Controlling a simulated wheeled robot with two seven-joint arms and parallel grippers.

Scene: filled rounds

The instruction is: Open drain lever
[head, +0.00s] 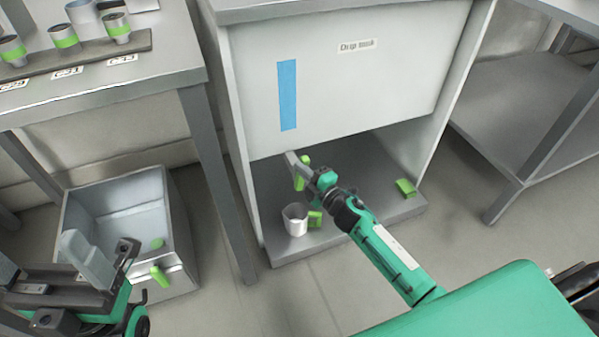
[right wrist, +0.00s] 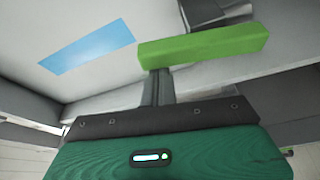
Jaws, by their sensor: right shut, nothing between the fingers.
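The drip tank (head: 345,80) is a pale box with a blue strip (head: 287,95) on its front. A green lever (head: 304,160) shows under its lower edge, partly hidden behind my right gripper. In the right wrist view the lever is a long green bar (right wrist: 205,45) across the top. My right gripper (head: 290,157) is shut and empty; its fingertips (right wrist: 156,74) are at the bar's left part, and I cannot tell whether they touch. My left gripper (head: 82,250) is at the lower left, far from the tank; its finger gap is unclear.
A white cup (head: 295,220) with a green handle stands on the grey base (head: 340,235) below the tank. A green block (head: 405,187) lies at the right of this base. A grey bin (head: 180,230) stands left. A table (head: 120,85) holds several green-banded cups.

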